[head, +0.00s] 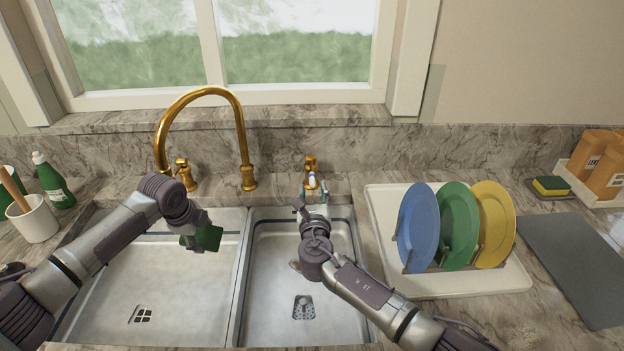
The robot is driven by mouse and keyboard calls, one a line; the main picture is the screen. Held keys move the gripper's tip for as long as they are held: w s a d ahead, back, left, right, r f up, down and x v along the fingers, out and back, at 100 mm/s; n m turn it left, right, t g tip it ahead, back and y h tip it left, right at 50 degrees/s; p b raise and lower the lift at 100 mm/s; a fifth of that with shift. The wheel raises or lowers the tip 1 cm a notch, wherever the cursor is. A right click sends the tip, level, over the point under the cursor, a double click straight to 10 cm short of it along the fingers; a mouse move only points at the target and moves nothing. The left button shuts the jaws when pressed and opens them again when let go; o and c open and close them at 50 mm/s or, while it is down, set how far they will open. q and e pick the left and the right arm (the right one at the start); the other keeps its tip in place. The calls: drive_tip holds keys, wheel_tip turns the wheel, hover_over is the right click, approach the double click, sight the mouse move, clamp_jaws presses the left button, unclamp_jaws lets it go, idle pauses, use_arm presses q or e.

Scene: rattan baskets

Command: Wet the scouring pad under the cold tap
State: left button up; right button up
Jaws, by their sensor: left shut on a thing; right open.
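The dark green scouring pad (207,238) is in my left gripper (192,224), which is shut on it above the left basin (170,290). The gold spout (205,92) arches over the back of the sink, and its left end comes down behind my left arm. I see no water stream. A gold tap handle (184,166) stands left of the spout's base. Another gold tap (311,163) with a white and blue part stands to the right. My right gripper (312,199) is open just in front of that tap; I cannot tell whether it touches.
The right basin (270,270) is empty apart from its drain. A white rack tray (480,285) with blue, green and yellow plates stands right of the sink. A yellow-green sponge (551,186) lies further right. A green bottle (54,185) and a white cup (34,222) stand left.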

sight(312, 176)
drive_tip(key=shift+w+a, duration=0.15)
drive_tip(key=shift+w, duration=2.6)
drive_tip(key=shift+c, duration=0.3)
clamp_jaws()
